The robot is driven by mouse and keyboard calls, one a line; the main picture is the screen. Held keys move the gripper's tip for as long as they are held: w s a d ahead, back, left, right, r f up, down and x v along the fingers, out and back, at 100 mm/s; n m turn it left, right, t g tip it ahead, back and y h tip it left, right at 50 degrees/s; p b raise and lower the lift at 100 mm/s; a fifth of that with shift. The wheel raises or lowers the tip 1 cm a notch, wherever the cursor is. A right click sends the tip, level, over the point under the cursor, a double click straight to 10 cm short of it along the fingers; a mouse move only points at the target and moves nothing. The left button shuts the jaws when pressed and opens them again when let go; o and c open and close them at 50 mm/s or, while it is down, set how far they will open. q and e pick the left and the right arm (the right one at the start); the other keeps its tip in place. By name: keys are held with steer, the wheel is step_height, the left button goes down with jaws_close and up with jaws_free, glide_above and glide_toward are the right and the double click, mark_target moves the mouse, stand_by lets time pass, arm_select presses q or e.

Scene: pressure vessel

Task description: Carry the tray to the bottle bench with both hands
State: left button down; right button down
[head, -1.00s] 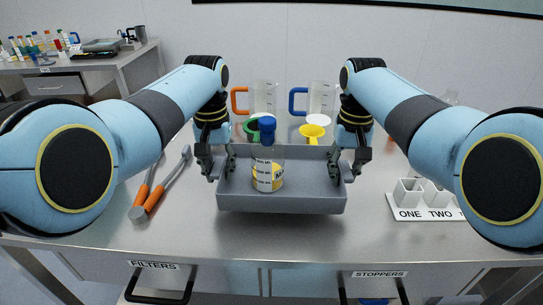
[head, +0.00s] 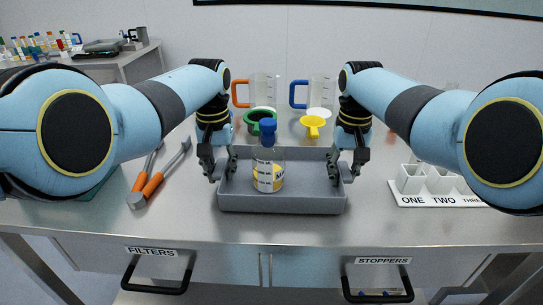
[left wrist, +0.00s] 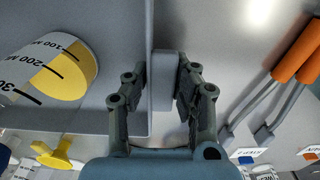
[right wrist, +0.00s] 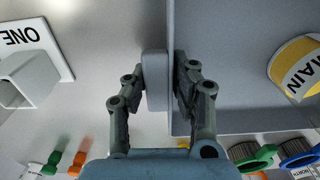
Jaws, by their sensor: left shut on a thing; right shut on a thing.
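The grey tray (head: 305,203) is on or just above the steel bench in front of me; I cannot tell if it touches. A bottle with a blue cap (head: 268,172) and yellow contents stands upright inside it, left of the middle. My left gripper (head: 219,172) is shut on the tray's left side; in the left wrist view its fingers (left wrist: 163,85) pinch a grey tab on the wall. My right gripper (head: 347,172) is shut on the tray's right side; the right wrist view shows its fingers (right wrist: 168,80) around the matching tab.
Orange-handled tools (head: 153,185) lie left of the tray. A white rack (head: 430,187) marked ONE, TWO stands right. Behind are an orange-handled jug (head: 263,92), a blue-handled jug (head: 320,93), a green funnel (head: 261,117) and a yellow funnel (head: 312,125). Another bench (head: 105,68) with bottles stands back left.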

arm_select(q)
steer(key=c, duration=1.5)
jaws_free()
steer(key=shift+a+f, duration=0.35)
steer(key=shift+c, duration=0.2)
arm_select(e)
steer(key=c, duration=1.5)
jaws_free()
steer(key=shift+d+f, duration=0.35)
steer(key=shift+c, duration=0.2)
arm_select(q)
steer(key=shift+o, duration=1.1)
steer(key=shift+s+r, duration=0.1)
steer(key=shift+r, duration=0.05)
arm_select(e)
steer(key=shift+o, duration=1.1)
steer(key=shift+s+r, duration=0.1)
steer(key=shift+r, duration=0.05)
arm_select(q)
steer(key=shift+o, duration=1.1)
steer(key=shift+r, duration=0.1)
arm_select(e)
steer(key=shift+o, duration=1.1)
steer(key=shift+r, duration=0.1)
arm_select(q)
steer(key=shift+d, duration=0.15)
arm_select(e)
steer(key=shift+a, duration=0.15)
